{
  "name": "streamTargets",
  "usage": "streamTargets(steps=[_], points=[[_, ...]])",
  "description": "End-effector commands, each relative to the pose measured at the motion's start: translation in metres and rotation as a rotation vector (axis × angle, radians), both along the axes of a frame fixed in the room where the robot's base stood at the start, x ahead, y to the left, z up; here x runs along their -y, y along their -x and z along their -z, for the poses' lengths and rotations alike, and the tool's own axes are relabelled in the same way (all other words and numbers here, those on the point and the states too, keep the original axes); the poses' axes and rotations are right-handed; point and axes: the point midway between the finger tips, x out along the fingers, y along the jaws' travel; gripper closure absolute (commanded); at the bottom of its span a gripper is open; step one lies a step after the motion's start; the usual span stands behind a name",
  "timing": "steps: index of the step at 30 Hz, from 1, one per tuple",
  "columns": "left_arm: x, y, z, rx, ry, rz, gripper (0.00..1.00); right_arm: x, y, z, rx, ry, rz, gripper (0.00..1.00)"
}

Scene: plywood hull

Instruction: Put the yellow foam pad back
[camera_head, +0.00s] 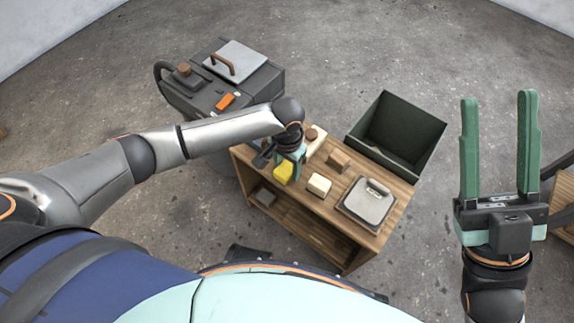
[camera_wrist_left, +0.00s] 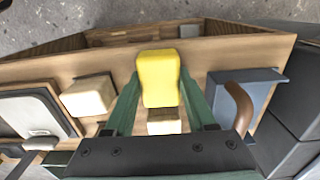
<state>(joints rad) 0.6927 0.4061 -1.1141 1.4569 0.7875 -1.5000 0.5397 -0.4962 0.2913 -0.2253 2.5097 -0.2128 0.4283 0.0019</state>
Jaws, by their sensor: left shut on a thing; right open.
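The yellow foam pad (camera_head: 283,173) is at the left end of the wooden table (camera_head: 374,238). My left gripper (camera_head: 291,155) reaches over that end and is shut on the pad. In the left wrist view the yellow pad (camera_wrist_left: 158,78) sits between the tips of the green fingers (camera_wrist_left: 158,92). Whether the pad touches the tabletop is hard to tell. My right gripper (camera_head: 500,145) is open and empty, raised at the right of the head view, away from the table.
A cream block (camera_head: 319,185), a brown block (camera_head: 339,160) and a grey plate with a handle (camera_head: 367,204) are on the table. A dark open bin (camera_head: 425,143) stands behind it. A grey machine (camera_head: 206,92) with a handled lid stands behind left.

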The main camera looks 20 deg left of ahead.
Motion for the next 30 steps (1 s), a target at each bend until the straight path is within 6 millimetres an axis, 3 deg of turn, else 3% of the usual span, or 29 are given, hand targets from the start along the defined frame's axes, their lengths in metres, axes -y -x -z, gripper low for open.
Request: streamTargets(steps=[1, 9, 18, 23, 29, 30], points=[[0.0, 0.0, 0.001, 0.0, 0.001, 0.0, 0.42, 0.0, 0.0, 0.0, 0.0, 0.001, 0.001, 0.5], [0.0, 0.0, 0.001, 0.0, 0.0, 0.0, 0.14, 0.0, 0.0, 0.0, 0.0, 0.001, 0.0, 0.5], [0.0, 0.0, -0.003, 0.001, -0.001, 0.001, 0.14, 0.0, 0.0, 0.001, 0.0, 0.001, 0.0, 0.5], [0.0, -0.001, -0.03, 0.002, 0.002, 0.0, 0.14, -0.001, 0.0, -0.013, 0.006, 0.011, 0.005, 0.5], [0.001, 0.0, -0.079, 0.002, 0.003, 0.001, 0.14, 0.001, 0.001, -0.036, 0.025, 0.028, 0.026, 0.5], [0.001, -0.001, -0.089, 0.002, 0.002, 0.0, 0.14, 0.004, -0.01, -0.025, -0.044, 0.022, 0.05, 0.5]])
